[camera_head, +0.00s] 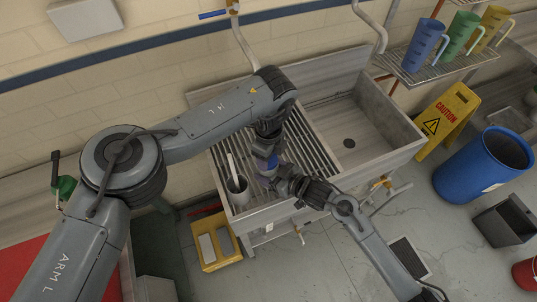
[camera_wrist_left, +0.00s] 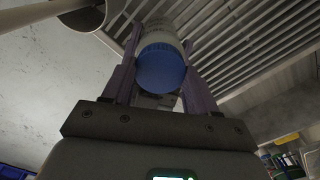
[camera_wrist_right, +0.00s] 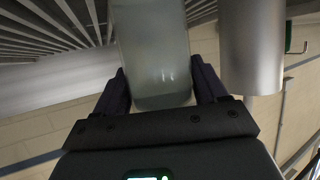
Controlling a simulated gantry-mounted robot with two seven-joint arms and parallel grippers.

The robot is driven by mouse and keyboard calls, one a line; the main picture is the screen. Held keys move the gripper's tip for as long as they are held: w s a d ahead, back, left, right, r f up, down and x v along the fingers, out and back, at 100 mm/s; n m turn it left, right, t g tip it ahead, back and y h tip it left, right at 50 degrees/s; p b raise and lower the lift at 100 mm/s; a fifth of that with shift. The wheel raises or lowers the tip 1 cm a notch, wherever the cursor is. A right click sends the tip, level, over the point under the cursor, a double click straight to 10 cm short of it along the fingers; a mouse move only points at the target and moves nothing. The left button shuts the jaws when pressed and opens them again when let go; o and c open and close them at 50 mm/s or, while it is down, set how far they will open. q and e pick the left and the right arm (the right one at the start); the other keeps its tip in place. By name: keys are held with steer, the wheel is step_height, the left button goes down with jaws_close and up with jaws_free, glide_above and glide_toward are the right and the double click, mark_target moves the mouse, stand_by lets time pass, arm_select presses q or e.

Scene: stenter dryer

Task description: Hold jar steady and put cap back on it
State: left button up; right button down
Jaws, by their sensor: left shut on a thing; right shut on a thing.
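The blue cap (camera_wrist_left: 161,70) faces the camera in the left wrist view, between the two fingers of my left gripper (camera_head: 265,152), which is shut on it. The pale jar (camera_wrist_left: 162,42) is directly behind the cap, in line with it; I cannot tell whether the cap is seated. In the right wrist view the translucent grey jar (camera_wrist_right: 152,55) is between the fingers of my right gripper (camera_head: 280,180), which is shut on it. In the head view the two grippers meet over the sink's ribbed drainboard, and a bit of blue (camera_head: 261,164) shows between them.
A metal canister (camera_head: 237,188) with a light stick in it stands on the drainboard (camera_head: 307,147), close to the grippers; it is also large in the right wrist view (camera_wrist_right: 252,45). The sink basin (camera_head: 370,125) at the right is empty.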

arm_select(q)
steer(key=m, duration=0.4)
steer(key=shift+m, duration=0.3)
steer(key=m, duration=0.5)
steer(key=o, duration=1.3)
steer(key=shift+c, duration=0.2)
step_height(320, 180, up, 12)
arm_select(e)
jaws_free()
steer(key=shift+d, duration=0.1)
